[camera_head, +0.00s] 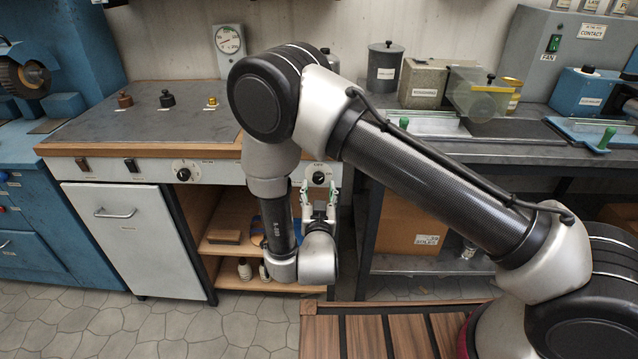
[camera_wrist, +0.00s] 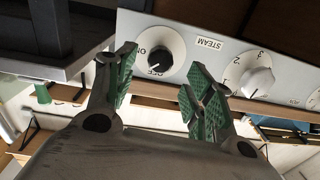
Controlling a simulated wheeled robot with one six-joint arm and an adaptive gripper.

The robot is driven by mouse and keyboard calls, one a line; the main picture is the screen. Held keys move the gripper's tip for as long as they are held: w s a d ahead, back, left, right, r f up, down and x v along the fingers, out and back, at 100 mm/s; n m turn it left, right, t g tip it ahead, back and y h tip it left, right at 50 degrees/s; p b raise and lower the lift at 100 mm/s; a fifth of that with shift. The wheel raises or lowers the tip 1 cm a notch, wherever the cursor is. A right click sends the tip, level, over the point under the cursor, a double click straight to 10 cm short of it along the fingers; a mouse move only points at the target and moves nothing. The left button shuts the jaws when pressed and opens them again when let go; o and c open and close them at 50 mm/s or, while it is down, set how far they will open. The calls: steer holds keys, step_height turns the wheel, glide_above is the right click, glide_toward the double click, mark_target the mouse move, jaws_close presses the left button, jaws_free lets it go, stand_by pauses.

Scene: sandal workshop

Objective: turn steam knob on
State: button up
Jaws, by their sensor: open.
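The steam knob (camera_wrist: 159,58) is a black round knob on a white dial marked ON and OFF, beside a STEAM label (camera_wrist: 208,43), in the wrist view. Its pointer appears to be at the OFF side. In the head view the knob (camera_head: 319,178) is at the right end of the bench's front panel. My gripper (camera_head: 318,195) is just below and in front of it, fingers pointing up to the panel. In the wrist view my gripper (camera_wrist: 160,80) is open and empty, its green pads apart, with the knob beyond the gap. No contact shows.
A second knob (camera_wrist: 258,82) with a numbered dial is beside the steam knob in the wrist view. Two rocker switches (camera_head: 106,165) are on the left of the panel. An open shelf (camera_head: 225,247) with small items is below. A slatted wooden surface (camera_head: 390,330) is in front.

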mark_target(319, 180)
steer(key=w, duration=0.5)
steer(key=c, duration=1)
